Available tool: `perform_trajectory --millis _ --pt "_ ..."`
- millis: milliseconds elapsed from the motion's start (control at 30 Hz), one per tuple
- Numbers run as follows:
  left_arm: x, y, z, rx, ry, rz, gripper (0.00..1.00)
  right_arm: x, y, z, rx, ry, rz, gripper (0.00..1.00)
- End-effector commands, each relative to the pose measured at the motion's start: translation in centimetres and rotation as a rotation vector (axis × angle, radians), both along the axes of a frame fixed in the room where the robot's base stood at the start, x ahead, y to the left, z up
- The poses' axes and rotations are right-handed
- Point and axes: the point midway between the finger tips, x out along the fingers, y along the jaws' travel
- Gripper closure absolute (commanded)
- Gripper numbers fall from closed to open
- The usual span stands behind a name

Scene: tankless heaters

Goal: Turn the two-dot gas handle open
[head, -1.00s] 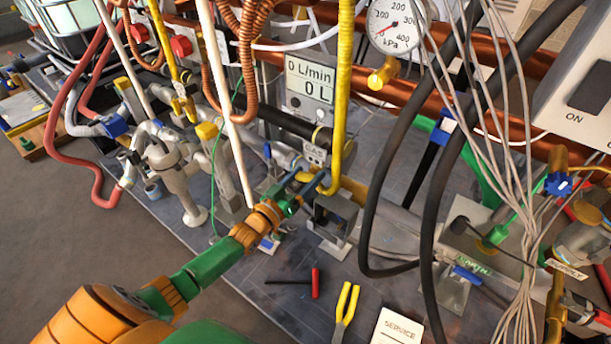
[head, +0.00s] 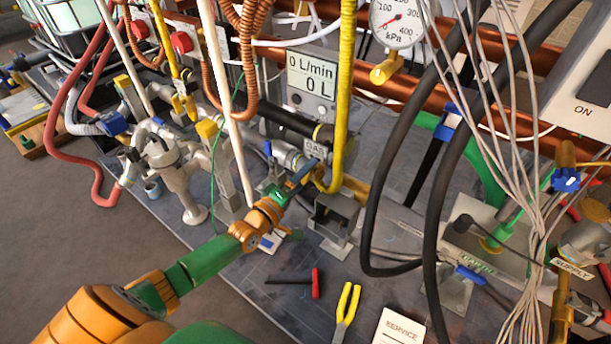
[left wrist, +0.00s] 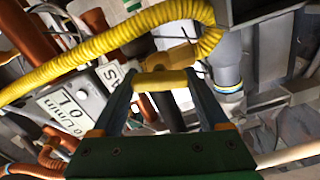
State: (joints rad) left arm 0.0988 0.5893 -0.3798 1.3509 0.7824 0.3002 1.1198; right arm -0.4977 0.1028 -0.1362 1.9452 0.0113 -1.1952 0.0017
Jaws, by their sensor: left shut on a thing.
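My left gripper (head: 309,168) reaches in from the lower left, its fingers just below the white GAS tag (head: 315,149). In the left wrist view my left gripper (left wrist: 160,78) is shut on a yellow handle (left wrist: 163,82), which lies crosswise between the two fingers. The GAS tag also shows there (left wrist: 110,74), partly cut by a finger. I cannot make out dots on the handle. In the head view the fingers mostly hide the handle. My right gripper is not in view.
A yellow corrugated hose (head: 346,90) hangs close to the right of my fingers. A white rod (head: 222,100) stands to the left. The flow meter (head: 311,80) reads 0 L/min. A red-handled tool (head: 316,283) and yellow pliers (head: 346,306) lie on the floor panel.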

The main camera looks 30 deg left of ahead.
Motion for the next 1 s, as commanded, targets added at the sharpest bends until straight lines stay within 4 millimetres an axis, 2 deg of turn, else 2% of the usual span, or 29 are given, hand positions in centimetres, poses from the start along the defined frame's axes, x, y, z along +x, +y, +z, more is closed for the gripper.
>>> perform_trajectory --millis 433,1000 --pt "0.0 0.0 -0.3 -0.215 0.033 0.0 0.78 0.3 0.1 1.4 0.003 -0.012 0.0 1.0" --pt "0.0 0.0 -0.2 -0.25 0.039 -0.001 0.78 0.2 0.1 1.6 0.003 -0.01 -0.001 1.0"
